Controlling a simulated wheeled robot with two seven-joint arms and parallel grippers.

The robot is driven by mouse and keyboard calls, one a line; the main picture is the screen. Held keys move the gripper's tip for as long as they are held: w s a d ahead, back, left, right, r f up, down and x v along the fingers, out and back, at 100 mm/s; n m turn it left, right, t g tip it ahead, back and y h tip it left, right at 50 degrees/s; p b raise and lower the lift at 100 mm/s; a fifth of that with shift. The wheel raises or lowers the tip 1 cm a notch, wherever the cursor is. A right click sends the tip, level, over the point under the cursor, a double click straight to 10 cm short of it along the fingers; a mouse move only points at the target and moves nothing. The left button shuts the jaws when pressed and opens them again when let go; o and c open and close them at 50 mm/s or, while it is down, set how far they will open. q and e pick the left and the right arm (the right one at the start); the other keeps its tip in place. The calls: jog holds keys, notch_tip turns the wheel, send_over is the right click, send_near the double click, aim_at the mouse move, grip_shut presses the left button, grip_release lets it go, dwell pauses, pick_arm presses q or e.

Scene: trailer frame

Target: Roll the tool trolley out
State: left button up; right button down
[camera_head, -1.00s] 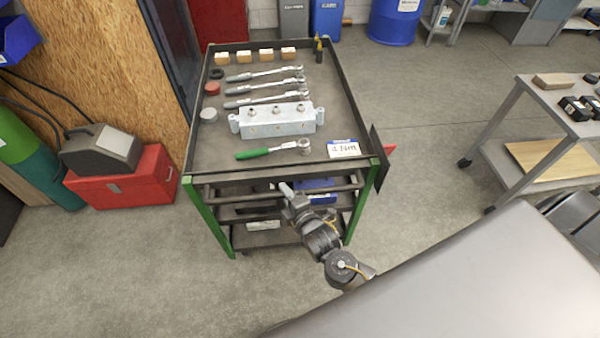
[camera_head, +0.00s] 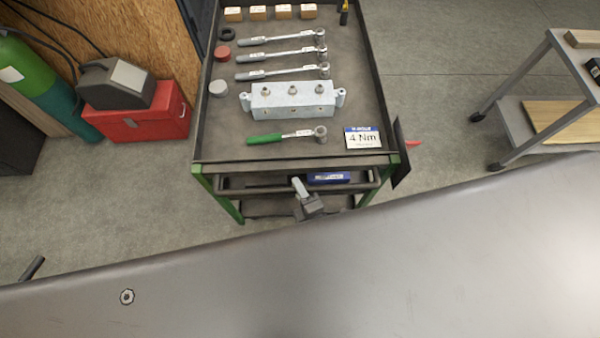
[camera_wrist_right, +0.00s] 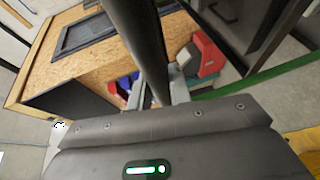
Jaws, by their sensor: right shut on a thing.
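The tool trolley (camera_head: 203,125) stands upright in front of me, with a dark tray top, green corner posts and a dark handle bar (camera_head: 240,192) along its near side. My right gripper (camera_head: 301,188) is shut on the handle bar, near its middle. In the right wrist view the bar (camera_wrist_right: 137,35) runs down between the fingers of the gripper (camera_wrist_right: 156,92). The trolley's lower shelves are partly hidden by the handle and my own grey body. My left gripper is not in view.
Ratchet wrenches (camera_head: 282,56), a metal block (camera_head: 292,98) and a 4 Nm sign (camera_head: 362,138) lie on the trolley top. A red toolbox (camera_head: 150,117) is close on the left. A grey side table (camera_head: 528,70) stands right. Clear floor lies between trolley and table.

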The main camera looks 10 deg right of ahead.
jog(key=shift+s+a, duration=0.15)
jog(key=shift+s, duration=0.6)
jog(key=c, duration=1.3)
grip_release()
jog(key=shift+s, duration=0.15)
jog(key=b+v, duration=0.1)
jog(key=v, duration=0.9)
jog(key=shift+s+b, duration=0.3)
jog(key=shift+r, duration=0.1)
